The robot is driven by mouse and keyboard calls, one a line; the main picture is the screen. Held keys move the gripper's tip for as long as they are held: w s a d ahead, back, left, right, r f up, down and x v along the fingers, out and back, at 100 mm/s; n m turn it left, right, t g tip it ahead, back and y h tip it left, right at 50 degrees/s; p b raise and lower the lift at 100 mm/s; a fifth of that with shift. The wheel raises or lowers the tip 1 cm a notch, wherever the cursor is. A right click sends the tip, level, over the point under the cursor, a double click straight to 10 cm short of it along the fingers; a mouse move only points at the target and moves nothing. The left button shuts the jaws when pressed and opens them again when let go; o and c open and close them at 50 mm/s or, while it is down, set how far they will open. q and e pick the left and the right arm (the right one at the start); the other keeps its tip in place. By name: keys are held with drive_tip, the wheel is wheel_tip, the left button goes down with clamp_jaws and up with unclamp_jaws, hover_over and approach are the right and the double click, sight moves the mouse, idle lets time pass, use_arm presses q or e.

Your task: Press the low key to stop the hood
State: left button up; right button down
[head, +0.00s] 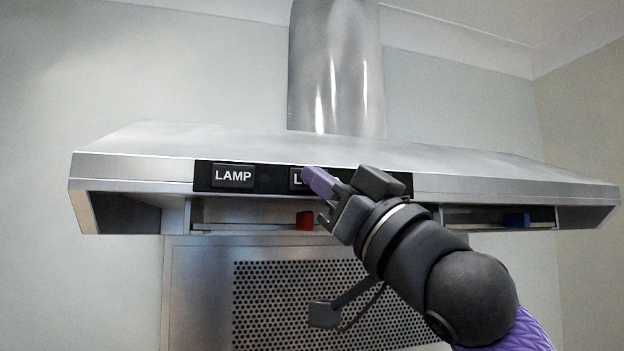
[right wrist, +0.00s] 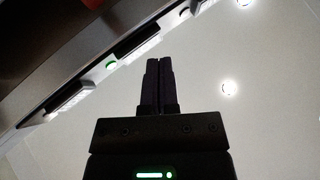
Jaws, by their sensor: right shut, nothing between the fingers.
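The hood's black key strip (head: 270,179) runs along its front edge. It carries a key marked LAMP (head: 233,175). To its right is a key whose label shows only a first letter "L" (head: 296,180), probably the low key; my right gripper covers the rest. My right gripper (head: 319,182) is shut and empty, its purple fingertips in front of this key. Whether they touch it I cannot tell. The right wrist view shows the dark closed fingers (right wrist: 158,78) beside a row of keys (right wrist: 138,42), with a green light (right wrist: 111,66) among them. My left gripper is not in view.
The steel hood (head: 500,180) spans the view, with a flue (head: 335,70) above. Under its front edge are a red piece (head: 305,220) and a blue piece (head: 516,220). A perforated panel (head: 270,300) is below. My right forearm hides the strip's right part.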

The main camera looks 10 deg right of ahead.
idle(0.6)
drive_tip(key=shift+w+p, duration=0.3)
drive_tip(key=shift+w, duration=0.25)
drive_tip(key=shift+s, duration=0.6)
drive_tip(key=s+b, duration=0.2)
drive_tip(key=s, duration=0.4)
